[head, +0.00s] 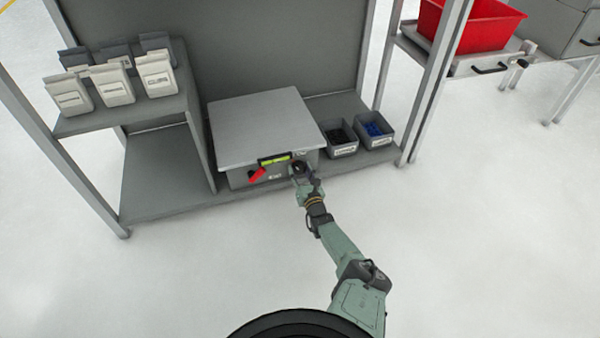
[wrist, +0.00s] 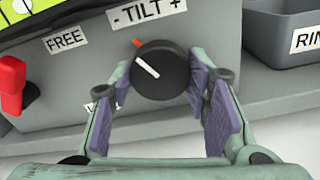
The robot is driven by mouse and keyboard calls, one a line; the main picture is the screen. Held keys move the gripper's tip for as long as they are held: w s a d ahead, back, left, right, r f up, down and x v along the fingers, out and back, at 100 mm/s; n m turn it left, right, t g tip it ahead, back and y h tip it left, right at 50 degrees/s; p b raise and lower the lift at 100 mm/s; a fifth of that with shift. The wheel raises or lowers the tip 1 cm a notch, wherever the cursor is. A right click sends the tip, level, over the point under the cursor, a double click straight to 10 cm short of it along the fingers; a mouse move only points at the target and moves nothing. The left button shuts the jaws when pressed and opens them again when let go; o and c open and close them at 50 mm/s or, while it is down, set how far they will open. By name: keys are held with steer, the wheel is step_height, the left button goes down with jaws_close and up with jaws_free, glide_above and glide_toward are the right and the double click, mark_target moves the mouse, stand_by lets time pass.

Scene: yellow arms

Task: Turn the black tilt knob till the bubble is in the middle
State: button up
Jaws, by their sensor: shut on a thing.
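The black tilt knob (wrist: 160,72) is on the front of a grey box, under a "- TILT +" label. Its white line points to the upper left, a little anticlockwise of an orange mark (wrist: 137,43). My gripper (wrist: 157,88) is shut on the knob, one purple pad at each side; it also shows at the box front in the head view (head: 302,174). The yellow-green level vial (head: 275,159) is left of the knob. The wrist view shows only part of the vial (wrist: 12,27), with a pale bubble cut off at the top edge. I cannot tell if the bubble is centred.
A red lever (wrist: 11,85) stands left of the knob, near a "FREE" label (wrist: 65,40). The box's flat plate (head: 260,125) is bare. Two grey bins (head: 341,151) sit right of the box, with shelf posts beyond. The floor in front is clear.

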steer(key=m+b, duration=0.1)
steer(key=m, duration=0.2)
steer(key=shift+m, duration=0.3)
steer(key=shift+m+b, duration=1)
steer(key=shift+m, duration=0.4)
steer(key=o, duration=1.2)
steer(key=shift+c, duration=0.2)
